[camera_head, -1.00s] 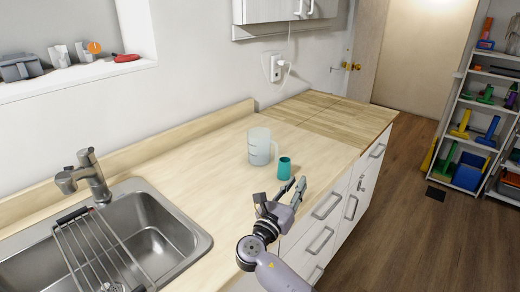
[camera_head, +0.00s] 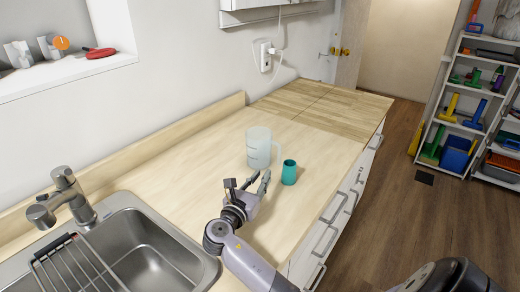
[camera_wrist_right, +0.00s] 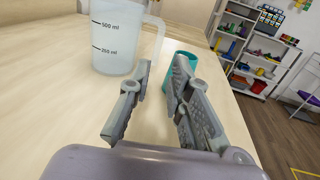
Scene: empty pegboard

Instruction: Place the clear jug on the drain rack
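The clear jug (camera_head: 259,149), a translucent measuring jug with a handle on its right side, stands upright on the wooden counter. In the right wrist view the jug (camera_wrist_right: 115,38) shows its 500 ml and 250 ml marks, with its handle toward the upper middle. My right gripper (camera_head: 253,181) is open and empty, just in front of the jug. Its fingers (camera_wrist_right: 160,95) point toward the jug's handle and are apart from it. The drain rack (camera_head: 78,266), a wire rack with dark end bars, sits over the sink's left part, partly cut off. My left gripper is not in view.
A teal cup (camera_head: 289,172) stands close to the right of the jug; in the wrist view it is partly behind the right finger. The sink (camera_head: 150,262) and faucet (camera_head: 66,197) are at left. The counter (camera_head: 190,172) between sink and jug is clear.

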